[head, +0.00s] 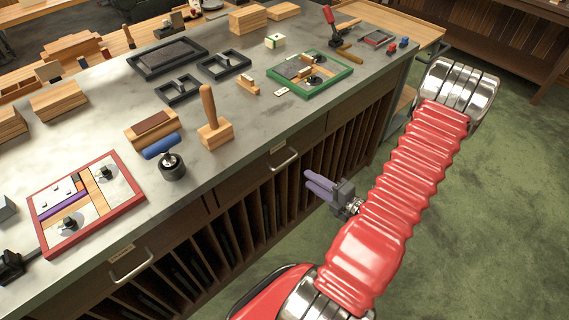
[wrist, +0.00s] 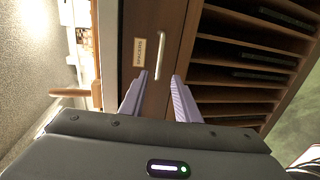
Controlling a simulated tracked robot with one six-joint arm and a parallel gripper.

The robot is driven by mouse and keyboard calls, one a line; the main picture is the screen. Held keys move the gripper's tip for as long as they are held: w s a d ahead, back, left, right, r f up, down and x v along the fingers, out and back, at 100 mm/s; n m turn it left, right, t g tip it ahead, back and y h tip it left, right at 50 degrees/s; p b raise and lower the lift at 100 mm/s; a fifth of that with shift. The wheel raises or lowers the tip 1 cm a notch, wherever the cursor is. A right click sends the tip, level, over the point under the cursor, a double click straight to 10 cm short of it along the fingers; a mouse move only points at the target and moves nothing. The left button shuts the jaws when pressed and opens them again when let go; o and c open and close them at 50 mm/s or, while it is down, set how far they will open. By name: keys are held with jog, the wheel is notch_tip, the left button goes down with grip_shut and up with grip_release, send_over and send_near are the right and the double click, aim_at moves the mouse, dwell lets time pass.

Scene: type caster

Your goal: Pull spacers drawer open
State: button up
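The spacers drawer (wrist: 149,17) shows in the wrist view as a dark wood front with a small label (wrist: 139,52) that reads as spacers. Its pale metal bar handle (wrist: 160,55) stands just ahead of my fingertips. In the head view the same handle (head: 285,160) is on the bench front, left of my gripper (head: 308,180). The drawer looks closed, flush with the front. My gripper's two purple fingers are apart and empty, as the wrist view (wrist: 157,76) shows. The handle lies ahead of the gap between them, apart from both fingers.
Slotted racks (wrist: 240,60) fill the front beside the drawer. Another handle (head: 131,266) is on the bench front at lower left. The benchtop (head: 235,180) holds a wooden-handled block (head: 213,132), trays and framed sets. Green floor (head: 480,220) is open at right.

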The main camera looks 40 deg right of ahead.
aim_at(285, 163)
jog(key=shift+w, duration=0.2)
jog(key=shift+x, duration=6.75)
jog(key=shift+a, duration=0.1)
jog(key=shift+c, duration=0.5)
grip_shut()
jog(key=shift+s+f, duration=0.1)
jog(key=shift+s, duration=0.05)
